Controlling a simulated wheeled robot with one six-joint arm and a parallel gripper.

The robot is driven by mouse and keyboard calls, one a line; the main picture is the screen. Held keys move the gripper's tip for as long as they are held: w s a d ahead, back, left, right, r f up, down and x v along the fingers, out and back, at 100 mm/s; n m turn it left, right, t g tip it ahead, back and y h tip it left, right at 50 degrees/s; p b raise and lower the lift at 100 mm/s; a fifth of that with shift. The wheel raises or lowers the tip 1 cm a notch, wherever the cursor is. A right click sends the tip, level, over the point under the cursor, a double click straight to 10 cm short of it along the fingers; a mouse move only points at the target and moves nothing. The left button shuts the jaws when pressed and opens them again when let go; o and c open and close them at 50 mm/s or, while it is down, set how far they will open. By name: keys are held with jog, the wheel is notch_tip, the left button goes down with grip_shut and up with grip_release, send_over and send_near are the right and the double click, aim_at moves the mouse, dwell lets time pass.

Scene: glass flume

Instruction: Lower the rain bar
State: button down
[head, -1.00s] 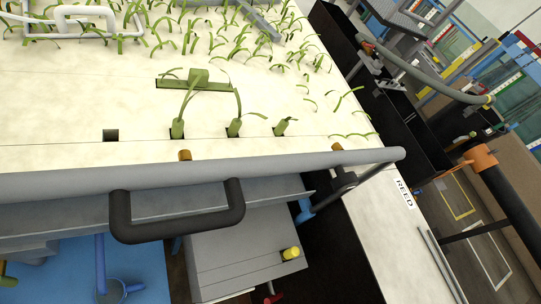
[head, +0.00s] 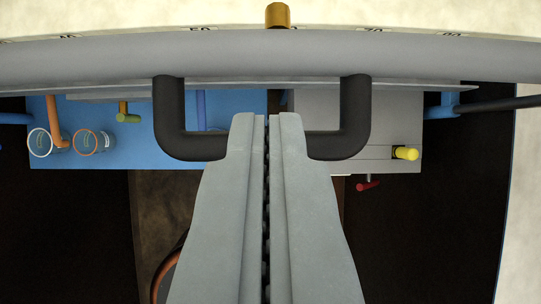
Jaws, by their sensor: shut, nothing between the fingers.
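The rain bar (head: 100,62) is a thick grey tube that runs across the top of the head view. A dark U-shaped handle (head: 340,147) hangs down from it on two legs. My gripper (head: 267,118) comes up from the bottom centre, with its two grey fingers side by side and shut. The fingertips overlap the middle of the handle's crosspiece in the picture and hide that part. I cannot tell whether they touch it. Nothing shows between the fingers.
Beyond the bar is a pale edge with scale numbers, and a brass peg (head: 278,16). Below the bar are a blue surface (head: 100,157) with two clear cups, and a grey box (head: 350,120) with a yellow knob (head: 406,153). A red-handled part (head: 367,185) sits under the box.

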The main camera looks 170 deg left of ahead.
jog(key=shift+s+f, duration=0.15)
jog(key=shift+f, duration=2.25)
jog(key=shift+f, duration=0.5)
notch_tip(320, 180, down, 30)
